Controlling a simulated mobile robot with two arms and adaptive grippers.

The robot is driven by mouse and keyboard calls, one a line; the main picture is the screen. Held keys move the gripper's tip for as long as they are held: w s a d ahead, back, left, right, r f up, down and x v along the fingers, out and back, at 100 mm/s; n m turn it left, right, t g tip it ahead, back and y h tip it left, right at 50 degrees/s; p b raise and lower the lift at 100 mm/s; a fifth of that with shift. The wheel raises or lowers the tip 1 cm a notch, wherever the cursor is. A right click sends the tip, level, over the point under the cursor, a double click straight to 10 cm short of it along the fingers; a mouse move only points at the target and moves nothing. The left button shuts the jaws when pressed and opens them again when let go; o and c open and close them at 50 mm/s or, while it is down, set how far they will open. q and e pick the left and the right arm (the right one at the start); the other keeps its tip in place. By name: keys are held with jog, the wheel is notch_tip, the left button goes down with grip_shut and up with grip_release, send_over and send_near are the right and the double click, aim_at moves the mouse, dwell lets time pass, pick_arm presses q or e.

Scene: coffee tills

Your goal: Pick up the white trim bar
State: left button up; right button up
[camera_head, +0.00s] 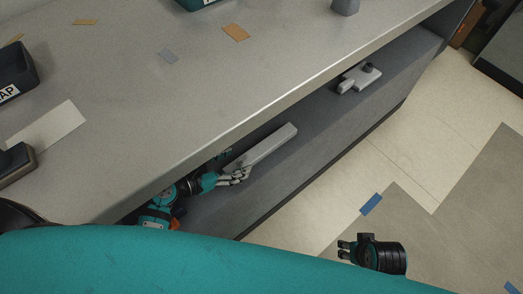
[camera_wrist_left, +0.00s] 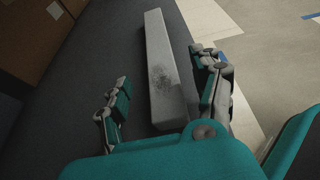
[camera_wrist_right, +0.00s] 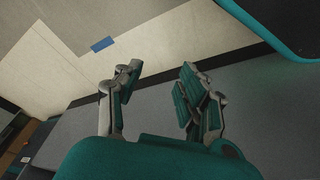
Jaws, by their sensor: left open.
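The white trim bar (camera_head: 266,146) is a long, pale, straight bar lying on the dark grey lower shelf, under the counter's front edge. My left gripper (camera_head: 235,174) is at the bar's near end. In the left wrist view the bar (camera_wrist_left: 162,60) runs between the two spread fingers (camera_wrist_left: 164,95), with a gap visible on the left side; contact on the right finger is unclear. My right gripper (camera_head: 343,249) is open and empty, out over the floor in front of the shelf. Its spread fingers show in the right wrist view (camera_wrist_right: 158,88).
The grey counter top (camera_head: 200,85) overhangs the shelf (camera_head: 330,130) above my left arm. A small white fitting with a dark knob (camera_head: 362,77) lies farther right on the shelf. Floor with blue tape (camera_head: 371,204) is open at right.

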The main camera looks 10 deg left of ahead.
aim_at(250, 156)
pick_arm(q)
jog(key=b+x, duration=0.1)
jog(key=x, duration=0.4)
jog(key=shift+w+d+f, duration=0.15)
jog(key=shift+w+d, duration=0.05)
jog(key=shift+w, duration=0.05)
pick_arm(e)
jog(key=v, duration=0.5)
jog(key=shift+w+r, duration=0.1)
jog(key=shift+w, duration=0.3)
pick_arm(q)
grip_shut()
